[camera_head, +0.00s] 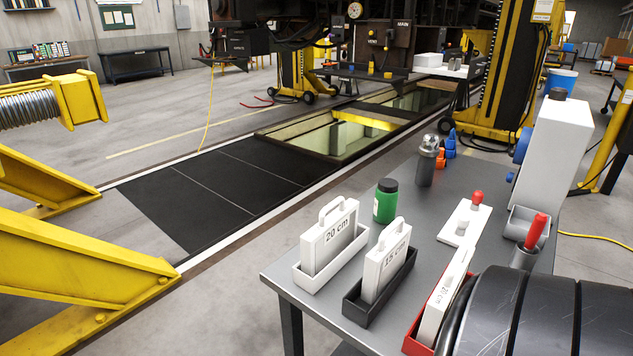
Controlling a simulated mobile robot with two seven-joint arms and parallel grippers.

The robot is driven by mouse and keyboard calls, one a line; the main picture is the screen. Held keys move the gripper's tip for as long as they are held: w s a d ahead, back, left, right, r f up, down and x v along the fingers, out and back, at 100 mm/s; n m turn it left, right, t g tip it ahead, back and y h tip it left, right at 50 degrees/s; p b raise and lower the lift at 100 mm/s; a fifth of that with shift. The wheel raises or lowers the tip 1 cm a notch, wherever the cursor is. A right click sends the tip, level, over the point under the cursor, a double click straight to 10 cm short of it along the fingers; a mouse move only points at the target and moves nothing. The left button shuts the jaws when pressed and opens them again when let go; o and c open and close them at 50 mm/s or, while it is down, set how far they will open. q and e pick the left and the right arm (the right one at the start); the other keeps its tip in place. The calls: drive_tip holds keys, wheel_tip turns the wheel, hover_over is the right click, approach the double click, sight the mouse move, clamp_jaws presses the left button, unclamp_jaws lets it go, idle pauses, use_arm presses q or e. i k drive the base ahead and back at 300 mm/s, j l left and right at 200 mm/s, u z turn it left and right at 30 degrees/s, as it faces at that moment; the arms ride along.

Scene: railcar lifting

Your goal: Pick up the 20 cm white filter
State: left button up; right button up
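A white filter (328,241) marked "20 cm" stands upright in a white tray (337,272) near the left corner of the grey table. It has a loop handle on top. To its right, another white filter (387,262), whose label looks like "18 cm", stands in a black tray (372,312). Further right, a third white filter (443,300), whose label seems to read "20 cm", stands in a red tray (414,346). A large black rounded shape partly hides the red tray. Neither gripper is in view.
The grey table (300,284) also holds a green jar (386,205), a grey canister (426,165), a white plate with a red-topped knob (466,222) and a red-handled tool (534,232). Yellow beams (75,258) stand at left. Floor beyond the table has open pits (340,140).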

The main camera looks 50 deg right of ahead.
sight(334, 232)
drive_tip(key=i+z, duration=0.4)
drive_tip(key=i, duration=0.2)
drive_tip(key=i+j+z, duration=0.2)
drive_tip(key=i+z, duration=0.25)
drive_tip(key=i, duration=0.15)
